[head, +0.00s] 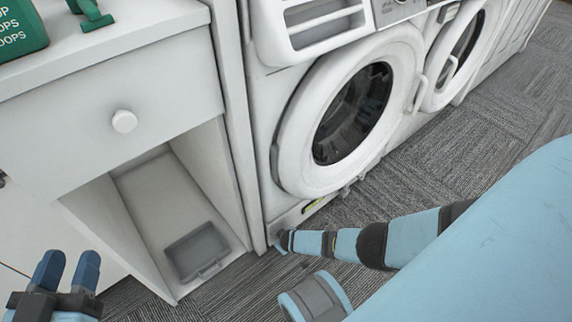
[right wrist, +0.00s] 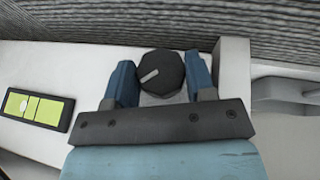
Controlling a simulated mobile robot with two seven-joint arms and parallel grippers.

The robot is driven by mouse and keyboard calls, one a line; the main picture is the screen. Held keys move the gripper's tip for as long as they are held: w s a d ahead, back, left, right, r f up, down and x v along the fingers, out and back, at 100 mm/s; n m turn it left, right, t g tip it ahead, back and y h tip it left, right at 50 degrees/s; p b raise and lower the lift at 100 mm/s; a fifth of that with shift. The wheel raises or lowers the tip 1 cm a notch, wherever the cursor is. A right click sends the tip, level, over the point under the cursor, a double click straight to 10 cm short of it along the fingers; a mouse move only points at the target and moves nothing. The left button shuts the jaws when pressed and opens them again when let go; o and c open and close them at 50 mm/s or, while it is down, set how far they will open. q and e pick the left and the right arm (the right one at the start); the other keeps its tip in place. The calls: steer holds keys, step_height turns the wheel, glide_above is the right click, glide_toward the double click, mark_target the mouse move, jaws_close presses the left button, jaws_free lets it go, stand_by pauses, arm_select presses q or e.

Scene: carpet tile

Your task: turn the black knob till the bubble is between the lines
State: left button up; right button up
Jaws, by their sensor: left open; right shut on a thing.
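The black knob (right wrist: 161,71), with a pale pointer mark, sits on the white washer panel between the blue fingers of my right gripper (right wrist: 159,75). The gripper is shut on it. In the head view my right gripper (head: 281,241) is low at the washer's bottom corner, and the knob is hard to make out there. The level (right wrist: 38,109) is a yellow-green vial in a black frame, left of the knob; it also shows in the head view (head: 312,206). A pale bubble (right wrist: 22,106) lies toward the vial's left end, left of a thin line. My left gripper (head: 68,268) is open and empty.
The washer (head: 288,130) stands beside a white cabinet (head: 75,110) with an open lower space holding a grey tray (head: 197,250). A second machine (head: 462,50) stands farther right. Grey carpet (head: 470,140) lies in front. A green box (head: 20,30) is on the cabinet.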

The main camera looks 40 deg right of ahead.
steer(key=shift+y, duration=0.4)
steer(key=shift+f+y, duration=0.1)
steer(key=shift+y, duration=0.4)
steer(key=shift+m+y+b, duration=0.3)
steer(key=shift+y+b, duration=0.2)
steer(key=shift+b, duration=0.1)
steer(key=shift+d+y, duration=0.1)
steer(key=shift+y, duration=0.4)
steer(key=shift+m+y+b, duration=0.3)
steer(key=shift+y+b, duration=0.05)
steer(key=shift+y, duration=0.15)
arm_select(q)
steer(key=shift+w+a+r+m+t, duration=0.2)
steer(key=shift+w+a+m+t, duration=0.15)
steer(key=shift+m, duration=0.35)
arm_select(e)
steer(key=shift+y, duration=1.1)
arm_select(q)
steer(key=shift+d, duration=0.15)
arm_select(e)
steer(key=shift+s+m+y, duration=0.1)
steer(key=shift+m+y, duration=0.2)
